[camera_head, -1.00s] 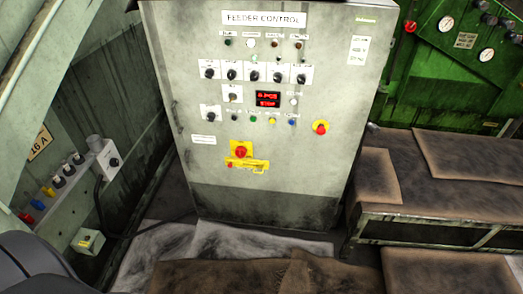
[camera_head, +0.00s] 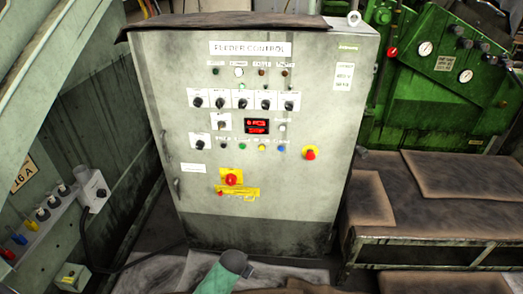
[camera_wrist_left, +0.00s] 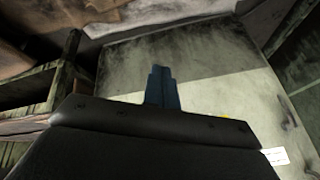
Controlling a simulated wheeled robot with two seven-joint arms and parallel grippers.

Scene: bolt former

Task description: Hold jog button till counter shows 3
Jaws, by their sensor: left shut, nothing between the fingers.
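The feeder control cabinet (camera_head: 260,190) stands upright in the middle of the head view. Its small display (camera_head: 257,126) has two lines of red text; the upper seems to end in "PCS", but the digit is too small to read surely. Below is a row of buttons: black, green (camera_head: 242,146), yellow (camera_head: 262,147) and blue (camera_head: 281,149). Their labels are too blurred to tell which is jog. In the left wrist view my left gripper (camera_wrist_left: 161,88) is shut and empty, with the pale cabinet face beyond it, apart from the buttons. My right gripper is not in view.
A red emergency stop (camera_head: 310,153) sits right of the buttons, and a red switch on a yellow plate (camera_head: 236,190) below them. A bench (camera_head: 440,242) stands at right before a green machine (camera_head: 430,80). A socket panel (camera_head: 50,218) is at left.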

